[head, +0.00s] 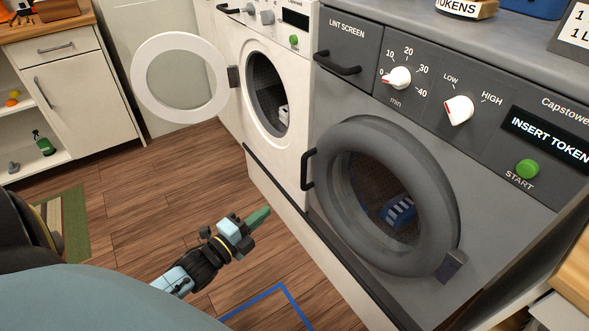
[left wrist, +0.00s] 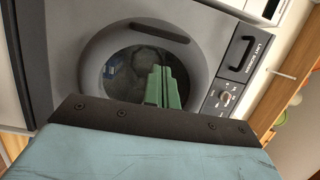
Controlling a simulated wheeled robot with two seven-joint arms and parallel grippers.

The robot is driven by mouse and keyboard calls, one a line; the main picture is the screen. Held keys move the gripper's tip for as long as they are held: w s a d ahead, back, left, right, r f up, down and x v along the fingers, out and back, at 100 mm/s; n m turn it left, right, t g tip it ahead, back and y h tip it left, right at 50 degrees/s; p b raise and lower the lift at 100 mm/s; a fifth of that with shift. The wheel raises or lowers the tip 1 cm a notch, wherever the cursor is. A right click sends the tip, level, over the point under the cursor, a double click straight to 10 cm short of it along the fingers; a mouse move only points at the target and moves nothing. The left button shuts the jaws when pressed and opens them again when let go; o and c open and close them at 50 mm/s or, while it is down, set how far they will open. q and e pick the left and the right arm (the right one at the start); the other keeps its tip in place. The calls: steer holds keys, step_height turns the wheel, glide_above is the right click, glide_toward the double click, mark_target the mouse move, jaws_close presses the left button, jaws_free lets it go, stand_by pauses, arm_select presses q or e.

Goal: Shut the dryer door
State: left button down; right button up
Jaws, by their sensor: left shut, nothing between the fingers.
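The grey dryer (head: 490,185) stands at the right, with a lint screen drawer and a token display. Its round grey door (head: 337,205) has a black handle (head: 308,170) on the left and a hinge (head: 450,265) at the lower right. The door lies against or very near the front; I cannot tell if it is latched. Blue and white cloth (head: 398,211) shows through the glass. My left gripper (head: 262,213) is shut and empty, left of the door and apart from it. In the left wrist view its green fingers (left wrist: 166,88) overlap the door (left wrist: 103,50). My right gripper is not in view.
A white washer (head: 228,55) stands left of the dryer, its round white door (head: 145,78) swung wide open. A white cabinet (head: 85,95) is at the back left. Wooden floor (head: 150,195) is open before the machines, with blue tape (head: 285,292) on it.

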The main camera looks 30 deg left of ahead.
arm_select(q)
steer(key=b, duration=0.2)
glide_toward(302, 178)
steer(key=w, duration=0.1)
steer(key=w+b, duration=0.1)
steer(key=w, duration=0.3)
steer(key=shift+w+d+b, duration=0.2)
steer(key=shift+d+b, duration=0.1)
steer(key=shift+w+d+r, duration=0.1)
steer(key=shift+w, duration=0.55)
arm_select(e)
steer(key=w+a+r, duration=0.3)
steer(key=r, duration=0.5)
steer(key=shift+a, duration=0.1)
